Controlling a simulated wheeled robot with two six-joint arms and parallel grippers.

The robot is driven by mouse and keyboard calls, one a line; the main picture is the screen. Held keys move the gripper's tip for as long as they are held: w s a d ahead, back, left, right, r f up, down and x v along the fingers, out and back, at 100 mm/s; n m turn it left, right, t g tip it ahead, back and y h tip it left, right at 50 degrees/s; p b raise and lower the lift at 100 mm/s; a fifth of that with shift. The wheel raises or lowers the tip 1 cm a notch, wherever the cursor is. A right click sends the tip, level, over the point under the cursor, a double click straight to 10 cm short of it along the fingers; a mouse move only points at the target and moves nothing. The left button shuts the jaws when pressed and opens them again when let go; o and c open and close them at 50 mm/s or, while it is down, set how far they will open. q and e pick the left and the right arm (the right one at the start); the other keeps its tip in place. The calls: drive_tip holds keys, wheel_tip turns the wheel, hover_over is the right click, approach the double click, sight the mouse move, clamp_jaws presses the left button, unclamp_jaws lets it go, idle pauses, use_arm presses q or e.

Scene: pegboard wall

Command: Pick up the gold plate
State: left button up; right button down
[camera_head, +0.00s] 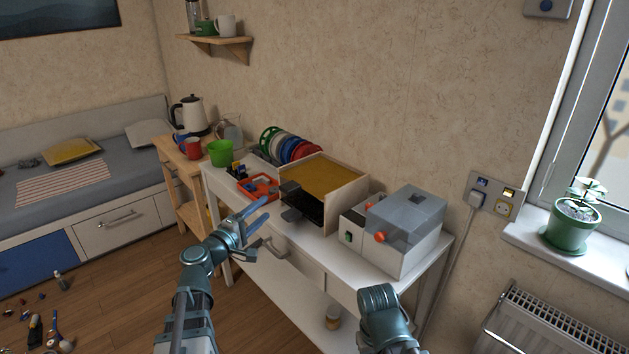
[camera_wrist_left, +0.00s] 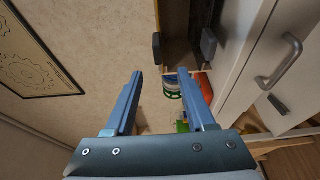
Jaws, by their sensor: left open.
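The gold plate (camera_head: 323,186) is a flat yellow-gold sheet inside a pale open-topped frame on the white bench, with a black part in front of its lower edge. My left gripper (camera_head: 267,218) is in front of the bench, to the left of and nearer than the plate, and apart from it. In the left wrist view its two fingers (camera_wrist_left: 163,75) are spread with nothing between them. I cannot make out the gold plate in that view. Part of my right arm shows at the bottom of the head view, but its gripper does not.
A grey box (camera_head: 404,230) with an orange knob stands right of the frame on the white bench (camera_head: 290,240). Coloured spools (camera_head: 285,147), an orange tray (camera_head: 258,187) and a green cup (camera_head: 221,152) stand to the left. Floor left of the bench is partly clear.

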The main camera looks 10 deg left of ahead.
sight(285, 192)
use_arm(q)
drive_tip(key=x, duration=0.5)
drive_tip(key=shift+w+d, duration=0.15)
drive_tip(key=shift+w, duration=0.2)
drive_tip(key=shift+w+d, duration=0.15)
drive_tip(key=shift+w, duration=0.05)
drive_tip(key=shift+w, duration=0.1)
drive_tip(key=x, duration=0.5)
drive_tip(key=shift+d+r, duration=0.1)
drive_tip(key=shift+d, duration=0.15)
drive_tip(key=shift+c, duration=0.3)
clamp_jaws()
